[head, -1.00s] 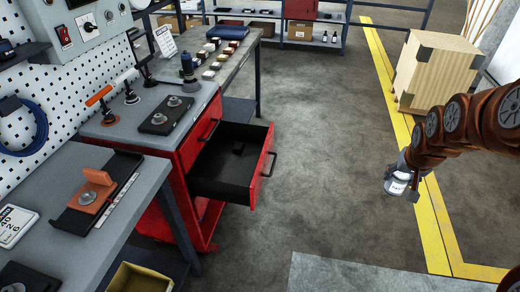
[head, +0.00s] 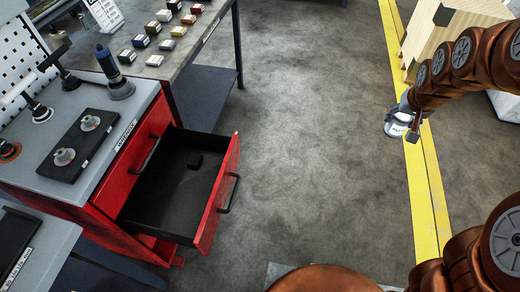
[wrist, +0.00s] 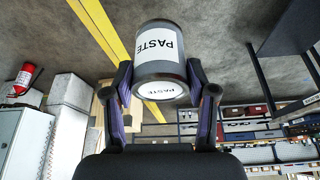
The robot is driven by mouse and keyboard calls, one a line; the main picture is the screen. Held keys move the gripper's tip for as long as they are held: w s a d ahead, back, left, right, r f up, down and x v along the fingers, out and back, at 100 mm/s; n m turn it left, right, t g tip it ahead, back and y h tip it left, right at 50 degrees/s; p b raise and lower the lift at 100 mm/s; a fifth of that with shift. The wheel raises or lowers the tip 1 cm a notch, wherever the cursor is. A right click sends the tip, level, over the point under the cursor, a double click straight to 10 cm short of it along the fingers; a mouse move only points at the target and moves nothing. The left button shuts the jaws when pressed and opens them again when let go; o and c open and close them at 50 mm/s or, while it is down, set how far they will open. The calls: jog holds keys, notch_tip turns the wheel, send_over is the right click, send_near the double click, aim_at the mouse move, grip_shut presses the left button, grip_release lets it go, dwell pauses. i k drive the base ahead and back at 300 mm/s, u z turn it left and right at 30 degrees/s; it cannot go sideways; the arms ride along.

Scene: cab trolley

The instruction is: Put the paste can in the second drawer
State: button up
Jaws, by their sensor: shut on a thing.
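The paste can (head: 397,124) is a grey can with a white label. It also shows in the wrist view (wrist: 160,48), its label reading PASTE. My gripper (head: 408,118) is shut on it and holds it above the floor at the right, by the yellow line. In the wrist view my gripper's fingers (wrist: 160,90) press on both sides of the can. The red trolley (head: 100,213) stands at the left. The can is well to the right of this drawer.
A workbench (head: 197,50) with rows of small boxes stands behind the trolley. On the trolley top are a black plate with knobs (head: 76,145) and a dark blue tool (head: 112,75). A wooden crate (head: 440,35) stands at the back right. The floor between is clear.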

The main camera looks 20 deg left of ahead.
aim_at(181, 160)
jog(key=i, duration=0.55)
jog(key=u, duration=3.25)
